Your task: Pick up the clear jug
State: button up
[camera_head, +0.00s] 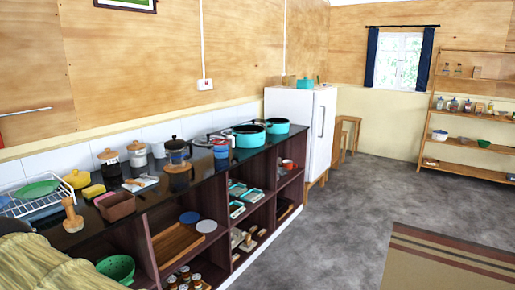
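I cannot pick out a clear jug with certainty. A small glass-looking pot with a dark top (177,150) stands mid-counter, and it may be the jug. It is small in the picture, and other items stand close around it. It rests above the dark counter (150,196). My gripper is not in view.
Lidded jars (109,162), a brown box (116,206), a dish rack (32,200) and teal pots (248,135) crowd the counter. Open shelves lie below. A white fridge (300,118) stands beyond. The grey floor (325,225) to the right is clear, with a striped rug (440,262).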

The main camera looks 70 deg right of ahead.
aim_at(220, 143)
jog(key=z, duration=2.9)
jog(key=i, duration=1.45)
jog(key=u, duration=0.3)
jog(key=i, duration=1.05)
jog(key=u, duration=0.75)
